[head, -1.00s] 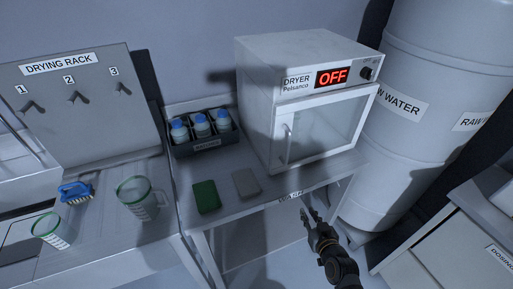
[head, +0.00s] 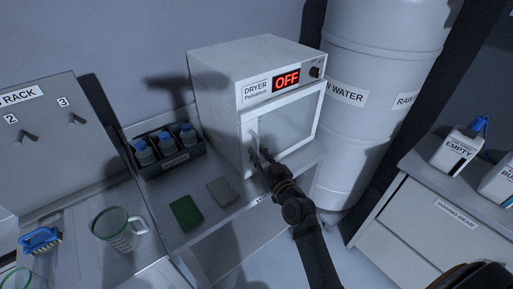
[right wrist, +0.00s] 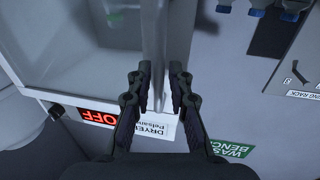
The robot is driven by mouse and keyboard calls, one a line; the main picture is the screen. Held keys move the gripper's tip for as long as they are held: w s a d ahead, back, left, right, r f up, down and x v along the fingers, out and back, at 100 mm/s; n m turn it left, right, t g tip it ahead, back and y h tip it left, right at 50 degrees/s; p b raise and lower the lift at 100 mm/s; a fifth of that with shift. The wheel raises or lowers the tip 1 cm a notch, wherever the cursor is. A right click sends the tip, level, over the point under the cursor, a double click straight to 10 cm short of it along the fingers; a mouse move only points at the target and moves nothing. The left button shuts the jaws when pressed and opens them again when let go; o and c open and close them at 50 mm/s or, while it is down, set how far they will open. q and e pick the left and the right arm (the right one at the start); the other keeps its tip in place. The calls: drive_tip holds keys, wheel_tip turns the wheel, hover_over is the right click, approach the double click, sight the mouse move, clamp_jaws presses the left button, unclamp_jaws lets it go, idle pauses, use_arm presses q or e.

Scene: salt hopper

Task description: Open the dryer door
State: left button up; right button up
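The white dryer (head: 215,88) stands on the bench with its red display (head: 286,79) reading OFF. Its glazed door (head: 290,126) looks shut. The pale vertical handle (head: 254,140) is at the door's left edge. My right gripper (head: 259,158) is at the lower part of this handle. In the right wrist view, which is upside down, the handle (right wrist: 159,45) runs between the two fingers of the open right gripper (right wrist: 160,88). Whether a finger touches the handle I cannot tell. My left gripper is not in view.
A dark caddy of blue-capped bottles (head: 171,164), a green pad (head: 186,213) and a grey pad (head: 222,191) are left of the dryer. A measuring jug (head: 118,231) stands further left. The raw water tank (head: 375,70) stands close on the right.

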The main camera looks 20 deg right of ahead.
drive_tip(key=shift+w, duration=0.7)
clamp_jaws()
